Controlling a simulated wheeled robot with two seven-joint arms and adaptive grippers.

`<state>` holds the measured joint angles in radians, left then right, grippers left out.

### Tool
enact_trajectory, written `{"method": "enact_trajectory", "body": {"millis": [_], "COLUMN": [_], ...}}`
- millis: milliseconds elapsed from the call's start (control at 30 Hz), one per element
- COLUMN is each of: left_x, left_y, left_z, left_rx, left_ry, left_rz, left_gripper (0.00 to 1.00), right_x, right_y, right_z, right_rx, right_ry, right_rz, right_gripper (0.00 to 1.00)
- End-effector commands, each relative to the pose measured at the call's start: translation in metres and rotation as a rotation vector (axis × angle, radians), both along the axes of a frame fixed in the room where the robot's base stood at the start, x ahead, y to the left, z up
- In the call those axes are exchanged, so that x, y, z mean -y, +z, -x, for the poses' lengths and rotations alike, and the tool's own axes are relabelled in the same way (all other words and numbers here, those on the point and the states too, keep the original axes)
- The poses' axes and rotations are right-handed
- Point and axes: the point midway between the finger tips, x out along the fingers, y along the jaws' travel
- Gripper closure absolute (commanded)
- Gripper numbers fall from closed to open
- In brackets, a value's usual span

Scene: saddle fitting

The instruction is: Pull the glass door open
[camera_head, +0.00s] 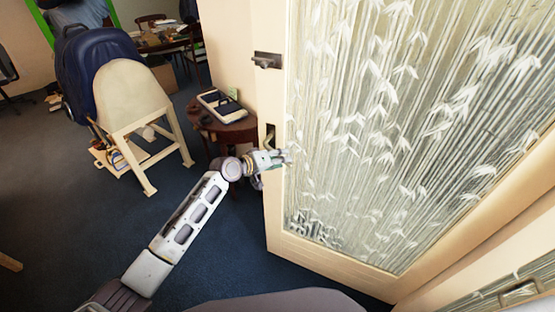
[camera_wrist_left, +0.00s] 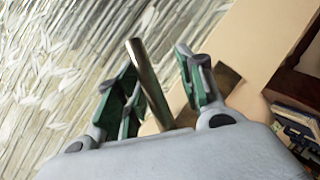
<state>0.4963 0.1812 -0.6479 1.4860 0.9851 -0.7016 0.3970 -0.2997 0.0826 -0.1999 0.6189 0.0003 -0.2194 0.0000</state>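The glass door (camera_head: 385,130) has a cream frame and a white bamboo pattern. It fills the right of the head view, and its glass also shows in the wrist view (camera_wrist_left: 60,60). My left gripper (camera_head: 284,158) is at the door's left edge, at handle height. In the wrist view its green-padded fingers (camera_wrist_left: 158,85) are apart. The metal door handle (camera_wrist_left: 148,75) is a bar running between them, with a visible gap to the right finger. Contact with the left finger is unclear. In the head view the gripper mostly hides the handle. My right gripper is not in view.
A dark metal latch (camera_head: 267,60) sits higher on the door's edge. A small round wooden table (camera_head: 225,128) with books stands close behind my left gripper. Blue carpet is clear at lower left.

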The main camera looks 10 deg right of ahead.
Motion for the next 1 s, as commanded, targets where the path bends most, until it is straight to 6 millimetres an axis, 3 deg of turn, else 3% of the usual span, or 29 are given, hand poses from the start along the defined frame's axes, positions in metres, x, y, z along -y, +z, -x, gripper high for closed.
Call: {"method": "enact_trajectory", "body": {"millis": [367, 1000], "left_x": [-0.012, -0.065], "left_y": [0.004, 0.029], "left_z": [0.006, 0.04], "left_rx": [0.0, 0.0], "left_ry": [0.002, 0.002], "left_rz": [-0.002, -0.003], "left_gripper": [0.63, 0.63], "right_x": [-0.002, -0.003], "right_y": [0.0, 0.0], "right_z": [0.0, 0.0], "right_rx": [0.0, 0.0], "right_ry": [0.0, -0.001], "right_rz": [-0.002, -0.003], "right_gripper": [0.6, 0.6]}}
